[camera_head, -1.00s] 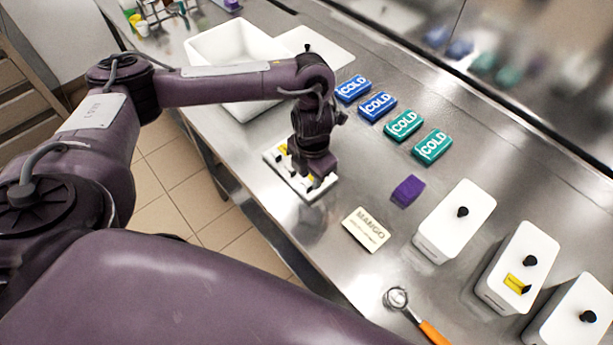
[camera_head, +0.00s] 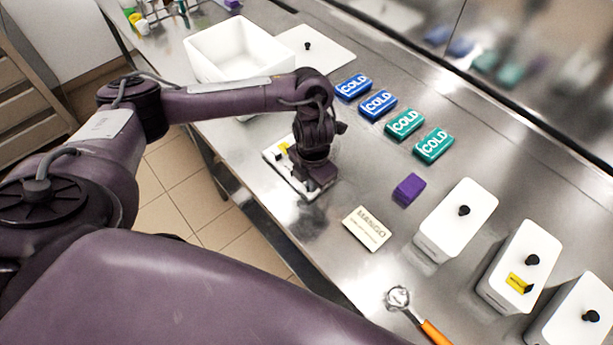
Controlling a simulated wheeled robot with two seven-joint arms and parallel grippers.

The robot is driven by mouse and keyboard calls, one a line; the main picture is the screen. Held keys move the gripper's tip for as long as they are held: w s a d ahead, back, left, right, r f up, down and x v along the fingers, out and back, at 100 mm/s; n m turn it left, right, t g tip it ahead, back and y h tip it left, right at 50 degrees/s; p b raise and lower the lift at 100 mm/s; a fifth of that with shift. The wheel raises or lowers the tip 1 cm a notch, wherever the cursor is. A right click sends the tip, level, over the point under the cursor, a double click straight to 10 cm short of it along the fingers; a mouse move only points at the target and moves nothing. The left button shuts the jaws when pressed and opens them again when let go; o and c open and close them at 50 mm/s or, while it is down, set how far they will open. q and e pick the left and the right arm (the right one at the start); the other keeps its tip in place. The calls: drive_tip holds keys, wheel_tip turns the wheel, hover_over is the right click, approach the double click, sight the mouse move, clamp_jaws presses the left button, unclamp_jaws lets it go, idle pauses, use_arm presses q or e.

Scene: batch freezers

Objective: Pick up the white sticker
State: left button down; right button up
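My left gripper (camera_head: 312,185) points down over a white sheet or board (camera_head: 276,157) at the front edge of the steel counter. Its fingertips are low over the board's right end, and the wrist covers much of it. Whether the fingers are open or shut on anything is hidden. A small yellow piece (camera_head: 283,148) shows on the board. I cannot make out a separate white sticker under the gripper. A white card reading MANGO (camera_head: 366,228) lies flat on the counter to the right. My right gripper is not in view.
An open white bin (camera_head: 238,58) and a white lid (camera_head: 318,50) stand behind my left arm. Blue and green COLD packs (camera_head: 378,104) lie in a row. A purple block (camera_head: 409,189), lidded white tubs (camera_head: 456,218) and an orange-handled scoop (camera_head: 398,299) are to the right.

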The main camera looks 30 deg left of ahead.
use_arm(q)
drive_tip(key=shift+r, duration=0.1)
drive_tip(key=shift+r, duration=0.5)
wheel_tip(320, 180, up, 25)
drive_tip(key=p, duration=1.1)
drive_tip(key=shift+f, duration=0.15)
idle(1.0)
idle(0.5)
